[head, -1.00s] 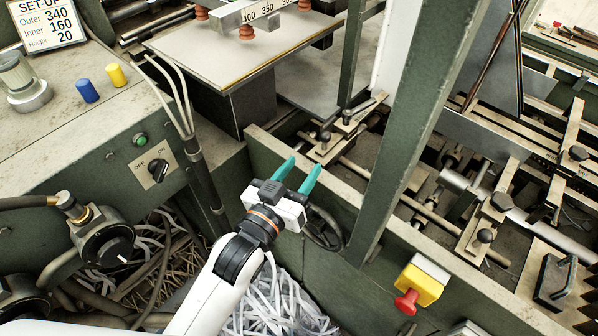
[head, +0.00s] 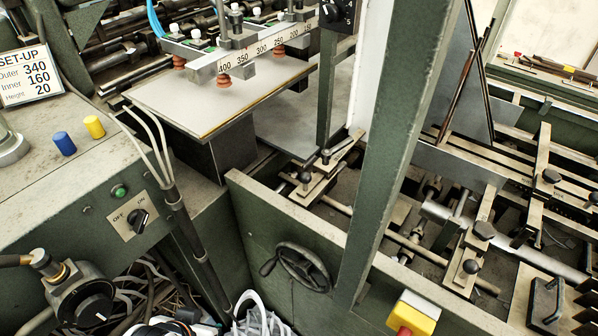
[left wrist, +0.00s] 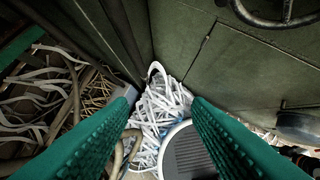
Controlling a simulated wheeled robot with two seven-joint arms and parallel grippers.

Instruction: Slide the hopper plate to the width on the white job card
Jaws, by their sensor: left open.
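The white job card (head: 30,75) stands at the far left of the head view and reads Outer 340, Inner 160, Height 20. A numbered scale bar (head: 262,53) runs above a grey board (head: 205,105), with red-brown suction cups over it. A tall pale upright plate (head: 366,75) stands right of the board, partly behind a green post; I cannot tell whether it is the hopper plate. In the left wrist view my left gripper (left wrist: 163,97) has its two teal fingers apart, with nothing between them, pointing down over paper strips. My right gripper is not in view.
A handwheel (head: 302,266) sits on the green front panel, which also shows in the wrist view. A green post (head: 405,130) crosses the middle. A yellow-and-red stop button (head: 414,313) is at the lower right. An ON/OFF switch (head: 138,220) is at the left.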

